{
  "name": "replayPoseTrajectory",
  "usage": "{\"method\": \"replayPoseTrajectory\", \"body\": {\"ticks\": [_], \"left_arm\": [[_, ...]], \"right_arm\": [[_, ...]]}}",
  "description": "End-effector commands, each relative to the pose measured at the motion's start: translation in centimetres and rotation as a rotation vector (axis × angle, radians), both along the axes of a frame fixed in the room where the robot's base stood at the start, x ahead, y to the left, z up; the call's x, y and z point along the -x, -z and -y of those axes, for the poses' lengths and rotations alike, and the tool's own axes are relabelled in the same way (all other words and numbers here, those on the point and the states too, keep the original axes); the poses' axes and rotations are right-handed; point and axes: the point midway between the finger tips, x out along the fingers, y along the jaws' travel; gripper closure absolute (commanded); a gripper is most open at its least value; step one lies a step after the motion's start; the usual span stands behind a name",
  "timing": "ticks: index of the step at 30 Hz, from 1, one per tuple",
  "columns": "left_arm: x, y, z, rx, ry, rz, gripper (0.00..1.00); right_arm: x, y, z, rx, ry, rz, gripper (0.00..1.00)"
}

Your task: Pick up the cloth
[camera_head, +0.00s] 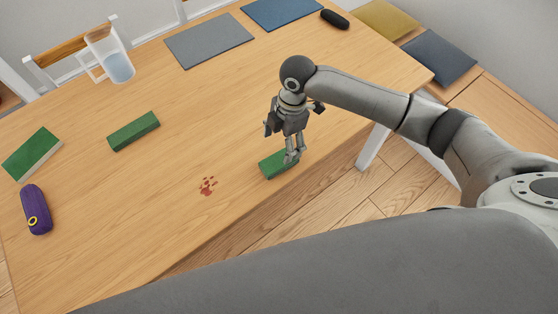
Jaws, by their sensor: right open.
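My right gripper (292,158) points down over a small green piece (272,167) near the table's front edge. Its fingers are open and partly cover the green piece, which may be the cloth. I cannot tell whether they touch it. A similar green block (133,131) lies farther left on the table. A flat grey mat (208,40) and a blue mat (281,12) lie at the back. My left gripper is not in view.
The wooden table (215,120) has a red stain (208,186) left of the gripper. A clear pitcher (112,57), a green-and-white item (33,154) and a purple case (36,209) stand or lie at the left. A black case (335,19) is at the back. The table's middle is clear.

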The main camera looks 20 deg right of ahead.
Motion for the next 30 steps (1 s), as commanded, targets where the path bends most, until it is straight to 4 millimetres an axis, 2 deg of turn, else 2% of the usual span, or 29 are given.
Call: {"method": "replayPoseTrajectory", "body": {"ticks": [3, 11, 19, 23, 29, 30], "left_arm": [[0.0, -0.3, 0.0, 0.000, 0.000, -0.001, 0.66], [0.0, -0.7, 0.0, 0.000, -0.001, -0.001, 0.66], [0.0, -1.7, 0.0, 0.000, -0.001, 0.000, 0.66], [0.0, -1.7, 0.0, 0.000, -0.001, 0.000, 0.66], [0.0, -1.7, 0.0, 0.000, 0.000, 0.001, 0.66], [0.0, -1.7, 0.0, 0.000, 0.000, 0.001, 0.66]], "right_arm": [[0.2, 2.0, -0.3, 0.001, 0.000, -0.004, 0.25], [0.3, 4.1, -0.6, -0.001, 0.002, -0.002, 0.25], [0.6, 7.9, -1.1, -0.001, 0.001, -0.001, 0.25], [0.6, 8.7, -1.2, -0.001, 0.000, 0.000, 0.25], [0.6, 8.7, -1.2, 0.000, 0.000, 0.001, 0.25], [0.6, 8.7, -1.2, 0.000, 0.000, 0.001, 0.30]]}}
